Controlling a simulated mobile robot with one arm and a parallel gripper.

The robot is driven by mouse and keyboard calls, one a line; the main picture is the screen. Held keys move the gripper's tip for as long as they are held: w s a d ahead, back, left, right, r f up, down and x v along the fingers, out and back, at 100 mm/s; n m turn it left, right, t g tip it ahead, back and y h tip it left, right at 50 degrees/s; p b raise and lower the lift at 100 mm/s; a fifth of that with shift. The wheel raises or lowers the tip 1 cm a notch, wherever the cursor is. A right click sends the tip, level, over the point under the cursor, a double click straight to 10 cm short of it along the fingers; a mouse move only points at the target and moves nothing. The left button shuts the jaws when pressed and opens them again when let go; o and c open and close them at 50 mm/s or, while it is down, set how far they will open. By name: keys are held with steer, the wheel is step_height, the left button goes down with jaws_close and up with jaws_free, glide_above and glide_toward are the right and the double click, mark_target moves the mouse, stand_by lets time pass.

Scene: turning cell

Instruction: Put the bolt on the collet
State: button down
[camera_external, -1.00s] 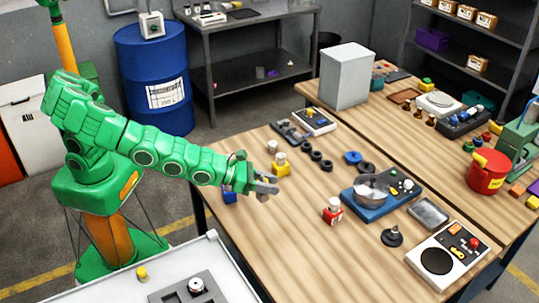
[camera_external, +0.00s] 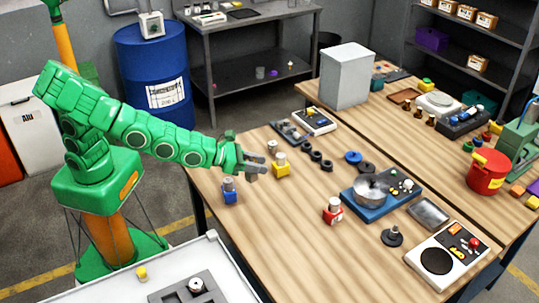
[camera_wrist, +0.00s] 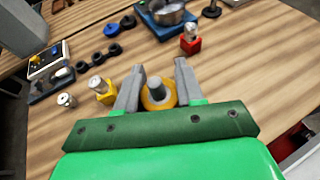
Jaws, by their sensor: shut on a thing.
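My gripper (camera_external: 256,165) is over the left part of the wooden bench, left of a yellow block with a silver piece on top (camera_external: 281,166). In the wrist view my gripper (camera_wrist: 158,80) is shut on a grey round piece with an orange ring (camera_wrist: 158,95), which looks like the bolt. The outside view does not show it clearly. A blue block with a grey top (camera_external: 230,191) and a red block with a silver top (camera_external: 333,211) stand apart on the bench. A small silver cylinder (camera_external: 272,147) stands behind the yellow block. I cannot tell which piece is the collet.
A blue base with a metal bowl (camera_external: 370,188), a dark disc with a stub (camera_external: 392,237), a grey tray (camera_external: 430,212) and a white device (camera_external: 447,259) stand to the right. Dark rings (camera_external: 317,157) lie behind. The bench's front middle is clear.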

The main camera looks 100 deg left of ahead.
steer(key=s+a+r+n+g+y, duration=0.1)
steer(key=s+a+n+g+y, duration=0.1)
steer(key=s+a, duration=0.5)
steer(key=s+a+r+n+g+y, duration=0.1)
steer(key=s+a+r+n+y, duration=0.15)
steer(key=a, duration=0.85)
steer(key=s+a+n+g+y, duration=0.2)
steer(key=s+a, duration=0.3)
steer(key=a, duration=0.5)
glide_above(273, 148)
steer(key=a, duration=0.3)
steer(key=shift+f, duration=4.45)
steer(key=shift+w+a+f, duration=0.15)
steer(key=shift+w+f, duration=0.05)
steer(key=shift+f, duration=0.2)
steer(key=shift+f+n, duration=0.25)
steer(key=shift+f, duration=1.1)
steer(key=shift+f, duration=0.2)
steer(key=c, duration=0.7)
jaws_free()
